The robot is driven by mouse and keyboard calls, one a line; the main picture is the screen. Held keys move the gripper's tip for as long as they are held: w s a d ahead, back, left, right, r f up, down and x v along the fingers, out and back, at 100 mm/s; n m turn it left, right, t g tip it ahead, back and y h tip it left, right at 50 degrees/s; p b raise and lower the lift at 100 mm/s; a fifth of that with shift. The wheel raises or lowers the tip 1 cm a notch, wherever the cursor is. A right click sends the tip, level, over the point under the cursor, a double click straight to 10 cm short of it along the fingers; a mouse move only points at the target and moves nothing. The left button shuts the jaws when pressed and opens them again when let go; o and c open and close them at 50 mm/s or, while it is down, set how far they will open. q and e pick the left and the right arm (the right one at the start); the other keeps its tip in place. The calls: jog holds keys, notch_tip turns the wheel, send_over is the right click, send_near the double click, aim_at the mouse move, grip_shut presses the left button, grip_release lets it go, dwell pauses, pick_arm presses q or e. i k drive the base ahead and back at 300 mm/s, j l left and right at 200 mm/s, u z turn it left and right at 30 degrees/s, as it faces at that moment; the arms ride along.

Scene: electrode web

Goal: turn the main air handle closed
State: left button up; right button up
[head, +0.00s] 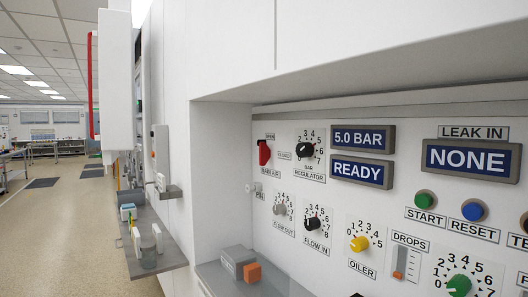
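The main air handle (264,152) is a small red lever at the left end of the recessed panel in the head view. It stands upright above the label "MAIN AIR", with a label "OPEN" (270,136) just over it and a label "CLOSED" (284,155) to its right. The handle points up toward "OPEN". Nothing touches it. Neither of my grippers shows in the head view.
Right of the handle are the black bar regulator knob (305,150) and displays reading "5.0 BAR" (363,138) and "READY" (361,172). A grey ledge (284,284) with an orange block (253,272) juts out below. A side shelf (160,257) stands left; open floor lies beyond.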

aim_at(265, 152)
jog(key=i+j+z, duration=0.2)
jog(key=i+j, duration=0.5)
jog(key=i+j+z, duration=0.25)
jog(key=i+j, duration=0.45)
jog(key=j, duration=0.15)
